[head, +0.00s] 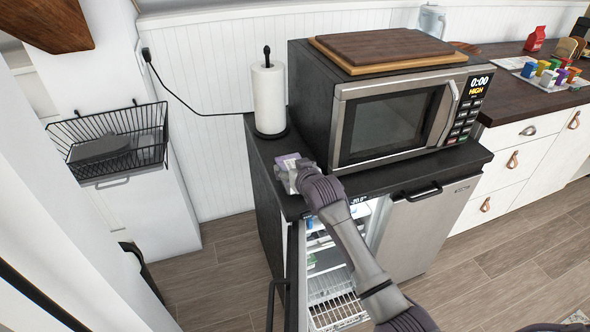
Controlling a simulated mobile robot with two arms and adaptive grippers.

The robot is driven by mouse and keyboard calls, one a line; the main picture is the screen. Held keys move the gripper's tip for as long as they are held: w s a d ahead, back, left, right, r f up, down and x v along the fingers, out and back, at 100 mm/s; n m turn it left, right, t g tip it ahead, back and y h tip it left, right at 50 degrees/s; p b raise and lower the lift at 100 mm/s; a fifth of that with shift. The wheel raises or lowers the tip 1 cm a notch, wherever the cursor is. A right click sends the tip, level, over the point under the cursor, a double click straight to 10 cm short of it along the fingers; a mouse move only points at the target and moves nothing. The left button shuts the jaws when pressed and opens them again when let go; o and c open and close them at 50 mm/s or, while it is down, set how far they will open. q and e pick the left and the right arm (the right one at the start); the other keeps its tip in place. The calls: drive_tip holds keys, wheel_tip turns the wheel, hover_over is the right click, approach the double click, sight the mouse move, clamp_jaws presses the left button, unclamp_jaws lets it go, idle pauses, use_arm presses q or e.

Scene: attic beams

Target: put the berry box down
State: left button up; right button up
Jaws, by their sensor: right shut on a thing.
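The berry box (287,160) is a small box with a purple and pale top. My right gripper (288,178) is shut on it, with the arm reaching in from the bottom right. The box is over the left front part of the black top (262,152) of the fridge unit, left of the microwave. The gripper hides much of the box, and I cannot tell whether its underside touches the top. My left gripper is not in view.
A microwave (395,115) with cutting boards (380,45) on it fills most of the black top. A paper towel roll (269,98) stands behind the box. Below, the fridge door is open, showing a wire shelf (335,312). A wire basket (110,140) is at left.

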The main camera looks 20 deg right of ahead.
drive_tip(key=shift+f, duration=0.65)
drive_tip(key=shift+f, duration=0.2)
drive_tip(key=o, duration=1.3)
drive_tip(key=shift+o, duration=0.2)
drive_tip(key=shift+r, duration=0.1)
